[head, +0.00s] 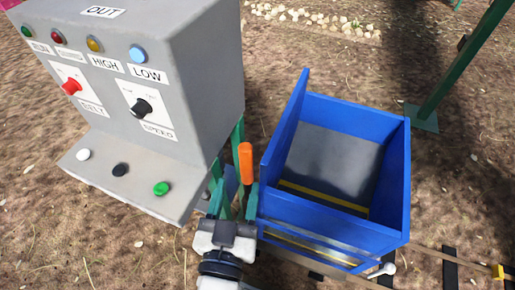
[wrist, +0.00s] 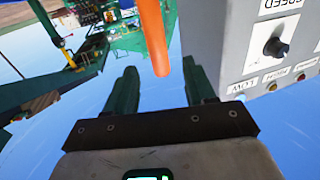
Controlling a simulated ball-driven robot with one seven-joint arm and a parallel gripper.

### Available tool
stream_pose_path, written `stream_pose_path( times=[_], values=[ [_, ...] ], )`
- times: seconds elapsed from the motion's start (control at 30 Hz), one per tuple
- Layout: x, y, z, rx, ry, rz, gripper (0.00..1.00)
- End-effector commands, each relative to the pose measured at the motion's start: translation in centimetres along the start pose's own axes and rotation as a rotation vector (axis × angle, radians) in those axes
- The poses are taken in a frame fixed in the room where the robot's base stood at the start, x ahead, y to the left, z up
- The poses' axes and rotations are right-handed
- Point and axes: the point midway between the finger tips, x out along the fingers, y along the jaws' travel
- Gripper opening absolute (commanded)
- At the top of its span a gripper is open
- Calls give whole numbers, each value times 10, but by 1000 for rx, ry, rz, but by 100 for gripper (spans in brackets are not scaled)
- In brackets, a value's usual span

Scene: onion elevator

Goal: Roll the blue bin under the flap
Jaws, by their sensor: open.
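The blue bin (head: 390,180) stands right of centre in the head view. It is open-topped and looks empty, with a grey floor and yellow stripes near its front. My gripper (head: 234,198) is open beside the bin's left wall, between the bin and the grey control box. An upright orange handle (head: 245,163) rises close to the fingers. In the wrist view an orange bar (wrist: 152,38), seemingly this handle, shows between the open fingers (wrist: 163,88). I cannot tell whether they touch it. I cannot make out the flap in either view.
The grey control box (head: 195,60) with buttons and knobs stands close on the left. Rail track with dark sleepers (head: 450,268) runs at bottom right. A small white lever (head: 382,270) sits at the bin's front. A green post (head: 465,65) stands behind right.

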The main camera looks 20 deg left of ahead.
Motion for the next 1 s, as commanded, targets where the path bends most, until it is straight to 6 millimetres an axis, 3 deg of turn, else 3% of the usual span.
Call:
stream_pose_path(
  times=[0.5, 0.7, 1.0],
  values=[
    [85, 3, -1, -1, -4, 7, 54],
    [100, 3, 0, -2, -4, 7, 54],
    [102, 4, 1, -1, -4, 7, 54]
  ],
)
